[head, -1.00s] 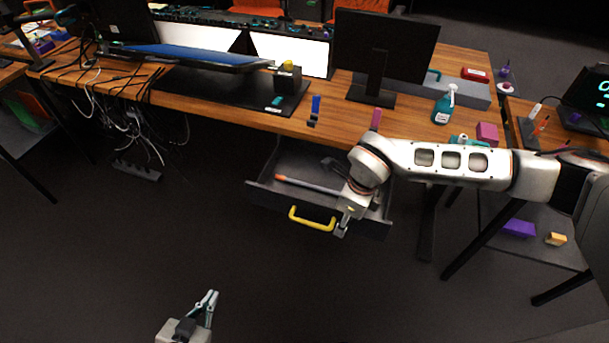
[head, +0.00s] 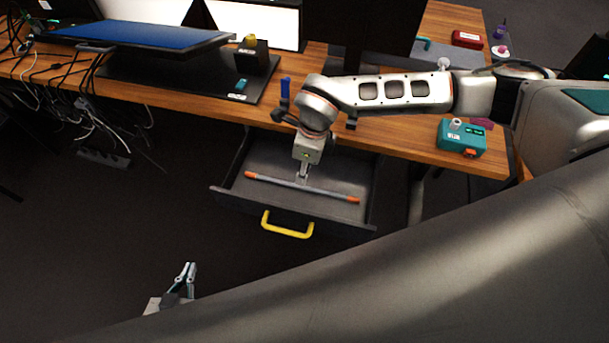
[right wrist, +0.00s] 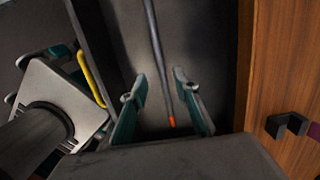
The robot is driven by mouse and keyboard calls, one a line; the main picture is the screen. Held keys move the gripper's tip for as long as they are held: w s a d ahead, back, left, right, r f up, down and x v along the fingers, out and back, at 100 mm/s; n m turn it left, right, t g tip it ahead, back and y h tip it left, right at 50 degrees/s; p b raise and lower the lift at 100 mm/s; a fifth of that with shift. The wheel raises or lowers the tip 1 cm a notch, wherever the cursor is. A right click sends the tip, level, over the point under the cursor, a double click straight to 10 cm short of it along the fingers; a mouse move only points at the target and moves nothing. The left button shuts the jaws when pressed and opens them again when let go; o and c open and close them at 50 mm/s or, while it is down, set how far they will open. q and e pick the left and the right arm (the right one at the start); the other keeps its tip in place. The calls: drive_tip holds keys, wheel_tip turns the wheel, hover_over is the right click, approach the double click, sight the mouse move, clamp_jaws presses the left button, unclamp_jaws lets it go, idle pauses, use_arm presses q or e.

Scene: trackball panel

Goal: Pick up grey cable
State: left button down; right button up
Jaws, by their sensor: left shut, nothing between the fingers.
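The grey cable (head: 330,191), a thin straight rod shape with orange ends, lies across the open drawer (head: 225,197). It shows nearly whole in the head view. My right gripper (head: 303,173) points down over the drawer, close to the cable's middle. In the right wrist view my right gripper (right wrist: 158,108) is open, and the cable (right wrist: 157,55) runs between its fingers in the picture, one orange end near the tips. I cannot tell the exact height above it. My left gripper (head: 188,272) is shut and empty, low in front of the drawer.
The drawer has a yellow handle (head: 287,226) on its front and hangs under the wooden desk (head: 190,108). A blue clip-like object (head: 285,90) and a teal box (head: 461,137) are on the desk. Tangled cables (head: 85,95) hang at the left. Floor in front is clear.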

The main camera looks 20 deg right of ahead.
sight(301, 187)
drive_tip(key=shift+f, duration=0.2)
drive_tip(key=shift+a+f, duration=0.1)
drive_tip(key=shift+f, duration=0.7)
drive_tip(key=f, duration=0.5)
drive_tip(key=shift+w+a+f+b, duration=0.25)
drive_tip(key=shift+f+b, duration=0.1)
drive_tip(key=shift+b, duration=0.05)
clamp_jaws()
